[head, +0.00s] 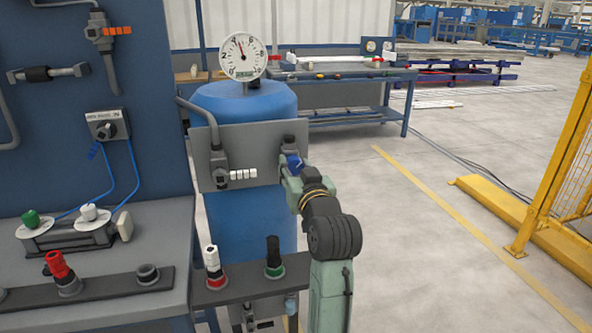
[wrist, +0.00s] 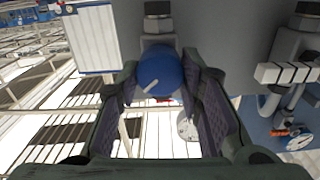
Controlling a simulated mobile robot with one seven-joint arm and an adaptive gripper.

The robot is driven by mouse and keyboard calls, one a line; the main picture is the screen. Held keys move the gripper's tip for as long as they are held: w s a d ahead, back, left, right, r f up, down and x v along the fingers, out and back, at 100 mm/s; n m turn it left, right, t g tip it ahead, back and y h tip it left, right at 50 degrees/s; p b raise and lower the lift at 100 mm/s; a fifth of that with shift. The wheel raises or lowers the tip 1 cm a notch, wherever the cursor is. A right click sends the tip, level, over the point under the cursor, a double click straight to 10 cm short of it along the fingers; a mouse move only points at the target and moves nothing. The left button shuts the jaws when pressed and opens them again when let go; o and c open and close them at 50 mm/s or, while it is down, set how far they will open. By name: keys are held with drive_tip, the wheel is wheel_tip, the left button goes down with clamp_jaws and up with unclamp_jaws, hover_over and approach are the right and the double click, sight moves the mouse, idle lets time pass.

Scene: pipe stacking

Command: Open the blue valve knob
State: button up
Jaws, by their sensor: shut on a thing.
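The blue valve knob (head: 294,164) sits at the right end of the grey panel in front of the blue tank. In the wrist view the knob (wrist: 159,72) is a round blue cap with a white line slanting across it. My gripper (head: 290,174) reaches up to the knob from the right. In the wrist view its two fingers (wrist: 160,90) lie on either side of the knob and are shut on it. The knob's lower part and the valve's inside are hidden.
A grey pipe fitting with a white handle (head: 243,174) is left of the knob on the same panel (head: 208,182). A round gauge (head: 242,56) stands on the tank (head: 225,98). A rail with red and green fittings (head: 235,290) is below. The floor at right is clear up to a yellow fence (head: 553,170).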

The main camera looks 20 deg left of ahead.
drive_tip(key=n+b, duration=0.1)
drive_tip(key=n, duration=0.3)
drive_tip(key=shift+n, duration=0.3)
drive_tip(key=shift+s+n+b, duration=0.1)
drive_tip(key=shift+n+b, duration=1)
drive_tip(key=shift+n, duration=1.4)
drive_tip(key=shift+a, duration=0.1)
drive_tip(key=o, duration=1.2)
drive_tip(key=shift+c, duration=0.2)
drive_tip(key=v, duration=0.7)
drive_tip(key=shift+s+d, duration=0.2)
